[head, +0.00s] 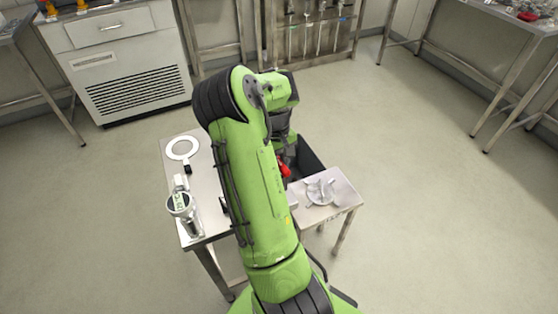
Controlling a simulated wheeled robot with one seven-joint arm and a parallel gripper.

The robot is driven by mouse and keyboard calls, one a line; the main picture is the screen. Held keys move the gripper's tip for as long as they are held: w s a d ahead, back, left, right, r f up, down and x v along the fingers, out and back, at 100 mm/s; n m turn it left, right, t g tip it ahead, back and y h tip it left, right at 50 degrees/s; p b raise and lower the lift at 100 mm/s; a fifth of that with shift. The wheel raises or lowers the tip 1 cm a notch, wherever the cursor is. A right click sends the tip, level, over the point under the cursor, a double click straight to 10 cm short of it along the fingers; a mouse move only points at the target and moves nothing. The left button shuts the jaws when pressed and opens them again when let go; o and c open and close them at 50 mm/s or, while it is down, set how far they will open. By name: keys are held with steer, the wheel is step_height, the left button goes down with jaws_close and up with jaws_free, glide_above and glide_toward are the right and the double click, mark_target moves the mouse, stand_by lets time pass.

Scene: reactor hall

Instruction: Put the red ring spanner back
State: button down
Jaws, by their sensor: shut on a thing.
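My gripper (284,157) is in the head view over the small steel table, just beyond my arm, which hides most of it. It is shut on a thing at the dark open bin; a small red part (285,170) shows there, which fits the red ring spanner. The rest of the spanner is hidden, and I cannot tell whether it is clear of the bin. A rack (350,43) with several hanging spanners stands against the back wall, some with green or blue marks.
The dark bin (307,156) is behind my arm. Benches stand left and right; the floor between is clear.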

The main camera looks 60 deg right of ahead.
steer(key=shift+f, duration=0.2)
stand_by(0.6)
steer(key=c, duration=0.8)
jaws_free()
step_height(320, 180, up, 6)
steer(key=p, duration=0.5)
steer(key=shift+r, duration=0.2)
steer(key=shift+f, duration=0.2)
